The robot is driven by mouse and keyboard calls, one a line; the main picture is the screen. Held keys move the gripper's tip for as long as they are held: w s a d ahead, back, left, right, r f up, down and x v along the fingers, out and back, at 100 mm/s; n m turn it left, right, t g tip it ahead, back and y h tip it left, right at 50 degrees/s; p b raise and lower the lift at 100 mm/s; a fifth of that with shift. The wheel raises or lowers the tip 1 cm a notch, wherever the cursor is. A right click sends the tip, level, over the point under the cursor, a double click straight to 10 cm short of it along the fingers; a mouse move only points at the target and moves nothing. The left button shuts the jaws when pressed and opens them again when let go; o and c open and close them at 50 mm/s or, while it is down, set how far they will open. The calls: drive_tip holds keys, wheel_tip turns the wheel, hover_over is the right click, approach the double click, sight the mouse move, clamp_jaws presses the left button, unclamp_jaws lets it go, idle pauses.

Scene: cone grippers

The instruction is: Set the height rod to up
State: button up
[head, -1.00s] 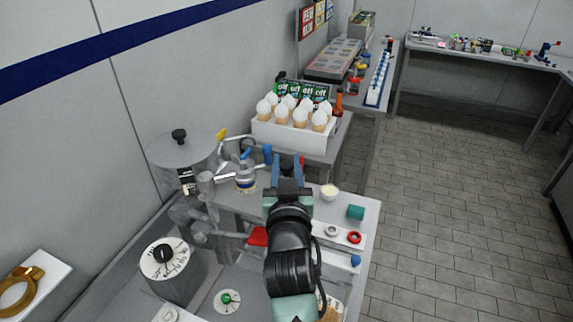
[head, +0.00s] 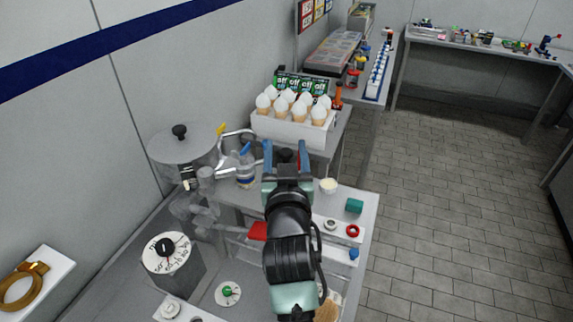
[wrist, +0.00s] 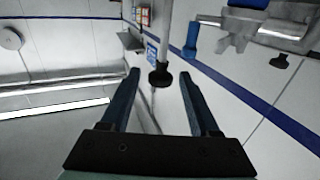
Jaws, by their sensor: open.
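A grey rod with a black knob shows in the wrist view (wrist: 160,74), and it looks like the height rod. The knob lies in line with the gap between the fingers of my gripper (wrist: 158,80). I cannot tell whether it is between them or beyond them. In the head view my gripper (head: 285,150) is open, with its blue fingers apart. A dark knob (head: 287,156) shows between the fingers there; the rod below it is hidden by my gripper. I see no finger touching the knob.
A grey machine with a round lid (head: 182,147) stands left of my gripper. A blue-handled fitting (head: 246,165) is close on the left. A white box of cones (head: 292,128) stands behind.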

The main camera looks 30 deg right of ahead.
drive_tip(key=b+v, duration=0.3)
drive_tip(key=v, duration=0.9)
drive_tip(key=shift+s+a+b, duration=0.25)
drive_tip(key=shift+s+b, duration=0.05)
drive_tip(key=shift+b, duration=0.1)
drive_tip(key=w+a+r+n+t+y, duration=0.1)
drive_tip(key=a+r+t+y, duration=0.15)
drive_tip(key=a+r, duration=0.55)
drive_tip(key=w+a+r+n+t+y, duration=0.1)
drive_tip(key=a+r+n+t, duration=0.2)
drive_tip(key=r, duration=0.9)
drive_tip(key=s+a+r+n+t+y, duration=0.1)
drive_tip(key=s+a+r+t+y, duration=0.1)
drive_tip(key=r, duration=0.5)
drive_tip(key=s+a+r+n+t+y, duration=0.1)
drive_tip(key=s+a+r+t+y, duration=0.2)
drive_tip(key=a+r, duration=0.4)
drive_tip(key=shift+s+a+r+t+y, duration=0.25)
drive_tip(key=shift+s+t+y, duration=0.1)
drive_tip(key=shift+s+t, duration=0.4)
drive_tip(key=shift+w+f, duration=0.1)
